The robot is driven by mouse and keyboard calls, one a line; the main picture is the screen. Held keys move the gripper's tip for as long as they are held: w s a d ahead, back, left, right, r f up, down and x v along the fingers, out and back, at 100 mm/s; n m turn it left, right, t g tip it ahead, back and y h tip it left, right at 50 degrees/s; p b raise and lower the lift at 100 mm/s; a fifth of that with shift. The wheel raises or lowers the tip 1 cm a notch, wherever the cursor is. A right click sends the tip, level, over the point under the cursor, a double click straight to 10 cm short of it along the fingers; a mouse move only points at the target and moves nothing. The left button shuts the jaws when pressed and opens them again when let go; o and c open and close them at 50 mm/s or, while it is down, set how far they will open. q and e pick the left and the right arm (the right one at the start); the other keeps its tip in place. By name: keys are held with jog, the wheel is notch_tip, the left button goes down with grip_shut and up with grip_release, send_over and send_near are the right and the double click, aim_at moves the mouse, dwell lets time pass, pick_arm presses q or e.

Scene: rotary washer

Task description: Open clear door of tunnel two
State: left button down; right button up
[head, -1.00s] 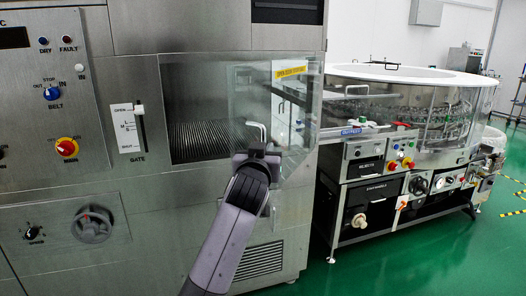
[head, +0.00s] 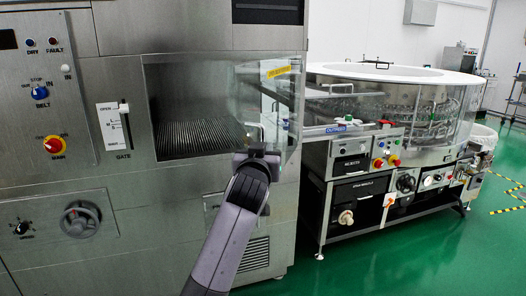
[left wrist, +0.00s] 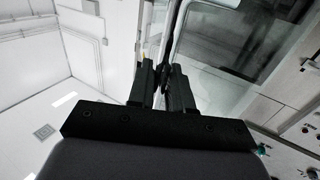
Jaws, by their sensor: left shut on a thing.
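The clear door (head: 285,105) is a see-through panel with a yellow label at its top. It stands partly open, angled out from the right side of the tunnel opening (head: 195,130), whose ribbed belt shows inside. My left gripper (head: 262,153) is at the door's lower left part, by its pale handle (head: 262,132). In the left wrist view my left gripper (left wrist: 165,82) is shut on the handle, which is mostly hidden between the fingers. The door's panel (left wrist: 200,45) shows beyond them. My right gripper is in neither view.
A steel control panel (head: 45,100) with knobs and a gate slider (head: 123,122) is at the left. A round glass-walled machine (head: 390,110) on a black base stands close at the right. Green floor (head: 420,255) is open at the front right.

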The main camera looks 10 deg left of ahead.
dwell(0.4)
pick_arm(q)
jog(key=c, duration=1.2)
grip_release()
jog(key=shift+c, duration=0.2)
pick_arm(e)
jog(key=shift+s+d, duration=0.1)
